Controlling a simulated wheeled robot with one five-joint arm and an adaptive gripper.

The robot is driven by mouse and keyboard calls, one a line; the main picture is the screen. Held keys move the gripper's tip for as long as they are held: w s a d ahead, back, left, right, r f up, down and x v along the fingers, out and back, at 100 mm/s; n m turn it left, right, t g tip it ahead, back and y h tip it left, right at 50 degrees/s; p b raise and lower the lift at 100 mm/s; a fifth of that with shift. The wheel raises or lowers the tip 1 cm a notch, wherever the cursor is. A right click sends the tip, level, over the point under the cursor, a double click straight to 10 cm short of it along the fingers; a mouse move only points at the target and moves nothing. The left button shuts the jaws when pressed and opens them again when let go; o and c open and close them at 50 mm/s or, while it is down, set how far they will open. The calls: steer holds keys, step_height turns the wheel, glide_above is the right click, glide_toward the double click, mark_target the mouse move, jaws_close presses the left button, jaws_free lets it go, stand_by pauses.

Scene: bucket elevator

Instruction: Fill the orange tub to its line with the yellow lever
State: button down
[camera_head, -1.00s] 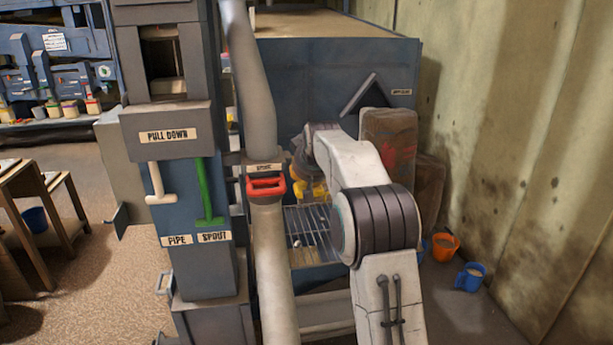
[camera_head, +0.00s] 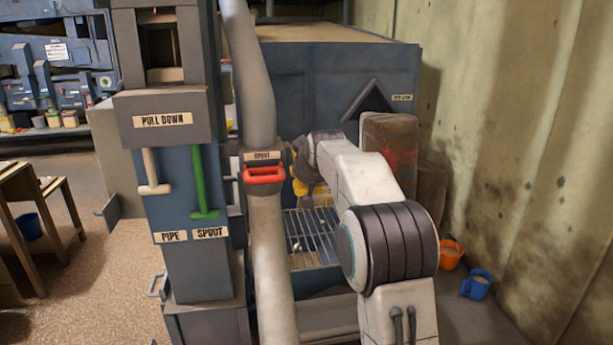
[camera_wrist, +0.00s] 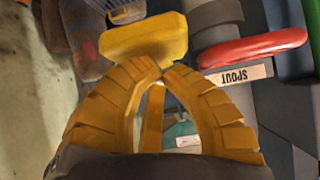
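The yellow lever (camera_wrist: 145,38) shows in the wrist view as a rounded bar just beyond my fingertips. My gripper (camera_wrist: 165,68) has its yellow fingers brought together at the tips, close to the bar's lower edge. I cannot tell whether they touch it, and the bar does not appear to be between them. In the head view my gripper (camera_head: 306,184) is a small yellow patch, partly hidden by my forearm, and the lever cannot be told apart there.
A red lever (camera_head: 264,175) labelled SPOUT is left of my gripper, on the pipe. Green (camera_head: 204,185) and cream (camera_head: 150,172) levers hang farther left. A grate (camera_head: 312,235) lies below. A blue tub (camera_head: 475,284) and the wall (camera_head: 530,150) are at right.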

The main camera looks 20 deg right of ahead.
mark_target(306, 188)
steer(key=shift+f+t+b, duration=0.8)
steer(key=shift+f+b, duration=1.15)
steer(key=shift+b, duration=1.65)
steer(key=shift+w+f+b, duration=0.15)
steer(key=shift+f+b, duration=0.3)
steer(key=shift+f, duration=0.4)
steer(key=shift+r+p, duration=0.35)
steer(key=shift+r, duration=0.15)
steer(key=r+p, duration=0.1)
steer(key=s+r, duration=0.1)
steer(key=r, duration=0.1)
steer(key=r+p, duration=0.1)
steer(key=shift+s+a+r+p, duration=0.15)
steer(key=shift+s+a+p, duration=0.05)
steer(key=shift+s+p, duration=0.15)
steer(key=f+b+v, duration=0.1)
steer(key=b+v, duration=0.1)
steer(key=v, duration=0.7)
steer(key=shift+s+b, duration=0.35)
steer(key=shift+s, duration=0.15)
